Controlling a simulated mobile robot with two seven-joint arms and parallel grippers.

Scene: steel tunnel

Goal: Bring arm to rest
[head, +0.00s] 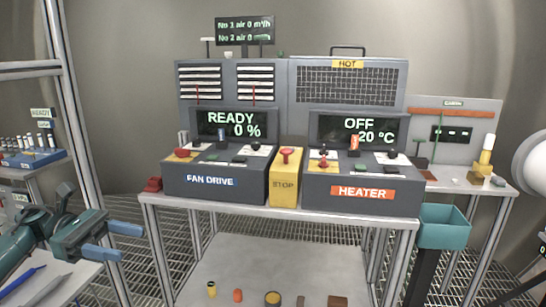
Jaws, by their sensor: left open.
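My left gripper (115,241) is at the lower left of the head view. Its two blue fingers are apart, with nothing seen between them. It hangs in front of the left side of the console table, near a pale surface at the lower left. My right gripper is not in the view.
The metal table (290,209) carries the fan drive box (213,190), yellow stop box (284,189) and heater box (360,205). A teal bin (443,227) stands at the right. Shelving with small bottles is at the left. Several small items lie on the lower shelf.

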